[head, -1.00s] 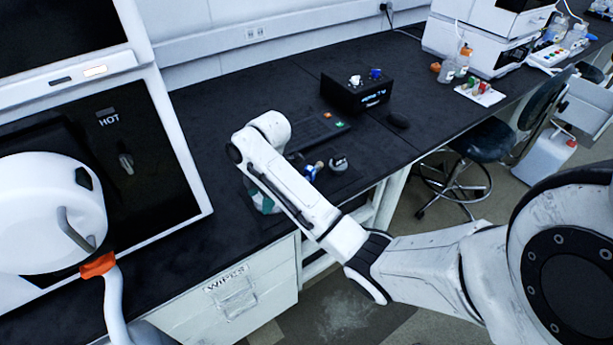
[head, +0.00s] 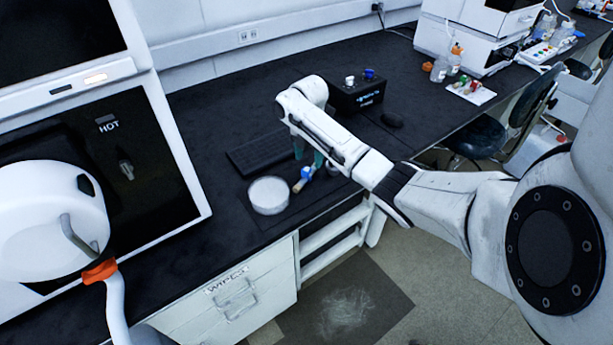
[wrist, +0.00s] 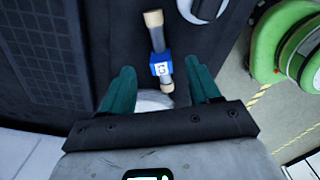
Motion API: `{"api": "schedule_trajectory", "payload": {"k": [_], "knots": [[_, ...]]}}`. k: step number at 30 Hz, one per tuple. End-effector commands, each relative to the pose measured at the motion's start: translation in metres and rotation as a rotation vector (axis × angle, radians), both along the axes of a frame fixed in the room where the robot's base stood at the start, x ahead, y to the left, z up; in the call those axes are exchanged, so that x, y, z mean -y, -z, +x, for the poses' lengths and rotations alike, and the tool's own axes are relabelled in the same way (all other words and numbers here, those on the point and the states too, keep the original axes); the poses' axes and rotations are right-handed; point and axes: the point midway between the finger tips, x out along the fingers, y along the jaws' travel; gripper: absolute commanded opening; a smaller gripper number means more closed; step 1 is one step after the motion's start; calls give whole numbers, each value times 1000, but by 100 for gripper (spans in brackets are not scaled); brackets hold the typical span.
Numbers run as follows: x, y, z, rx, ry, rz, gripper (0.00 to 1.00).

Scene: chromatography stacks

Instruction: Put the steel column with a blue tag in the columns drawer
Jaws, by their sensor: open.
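The steel column (head: 302,182) with a blue tag lies on a dark mat on the black bench. It has tan end caps in the wrist view (wrist: 158,52), and its blue tag shows a white mark. My gripper (head: 307,155) is above the bench, just behind the column in the head view. In the wrist view my gripper's (wrist: 162,82) two teal fingers are spread apart, with the column showing between and beyond them. Nothing is held. The columns drawer cannot be identified; a white drawer front (head: 232,292) below the bench reads WIPES.
A round white-topped dish (head: 269,195) stands left of the column. A keyboard (head: 262,153) lies behind it. A large dark-fronted instrument (head: 130,170) fills the left. A green round object (wrist: 285,45) is below, at right.

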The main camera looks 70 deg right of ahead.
Motion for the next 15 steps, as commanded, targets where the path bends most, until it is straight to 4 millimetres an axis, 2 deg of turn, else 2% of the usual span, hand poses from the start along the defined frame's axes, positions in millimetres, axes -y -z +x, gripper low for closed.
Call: {"api": "schedule_trajectory", "payload": {"k": [7, 15], "knots": [[-2, 17, 0, -2, 1, 1, 62], [-6, 54, 0, -1, 1, -1, 62]]}}
